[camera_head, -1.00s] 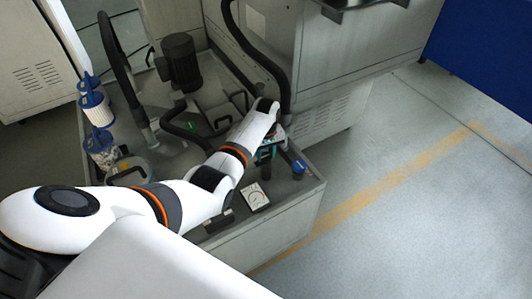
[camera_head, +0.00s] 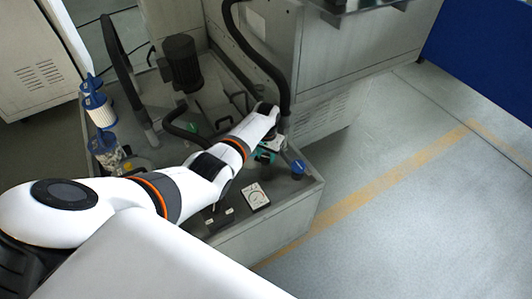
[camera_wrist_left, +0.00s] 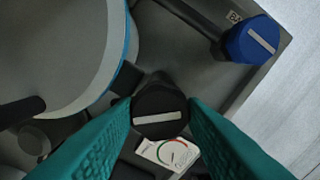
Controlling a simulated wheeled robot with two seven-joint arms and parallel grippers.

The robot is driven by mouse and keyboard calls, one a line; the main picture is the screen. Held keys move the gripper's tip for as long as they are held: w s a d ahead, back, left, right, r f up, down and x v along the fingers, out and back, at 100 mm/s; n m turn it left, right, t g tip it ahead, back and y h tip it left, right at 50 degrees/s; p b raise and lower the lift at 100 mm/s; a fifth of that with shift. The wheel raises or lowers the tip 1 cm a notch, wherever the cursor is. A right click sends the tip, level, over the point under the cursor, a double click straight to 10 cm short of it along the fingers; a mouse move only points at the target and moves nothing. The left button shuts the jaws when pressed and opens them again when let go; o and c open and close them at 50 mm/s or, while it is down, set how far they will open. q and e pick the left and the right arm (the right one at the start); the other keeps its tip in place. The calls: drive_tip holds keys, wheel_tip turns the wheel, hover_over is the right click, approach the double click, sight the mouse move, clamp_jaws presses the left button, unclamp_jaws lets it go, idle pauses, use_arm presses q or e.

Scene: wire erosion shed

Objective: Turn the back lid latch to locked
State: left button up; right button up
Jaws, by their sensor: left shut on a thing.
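A black round latch knob (camera_wrist_left: 150,98) with a pale bar across its top stands in the middle of the left wrist view. The bar lies nearly level across that picture. My left gripper (camera_wrist_left: 160,110), with teal fingers, is shut on this knob, one finger on each side. In the head view the left gripper (camera_head: 265,155) is low over the tank's right part, and the wrist hides most of the knob there. A blue knob (camera_wrist_left: 252,40) with its own pale bar stands apart, at upper right. It also shows in the head view (camera_head: 298,167). My right gripper is not in view.
A dial gauge (camera_head: 255,196) sits near the tank's front edge. A round lid with a blue rim (camera_wrist_left: 125,45) is close left of the fingers. A dark motor (camera_head: 181,62), hoses and filter cartridges (camera_head: 99,110) stand farther left. The floor on the right is clear.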

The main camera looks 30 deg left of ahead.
sight(266, 157)
use_arm(q)
drive_tip(key=m, duration=0.4)
drive_tip(key=shift+m, duration=2)
drive_tip(key=o, duration=1)
drive_tip(key=shift+r, duration=0.1)
drive_tip(key=shift+r+p, duration=0.25)
drive_tip(key=shift+p, duration=0.1)
wheel_tip(266, 157, up, 11)
drive_tip(key=shift+r, duration=0.2)
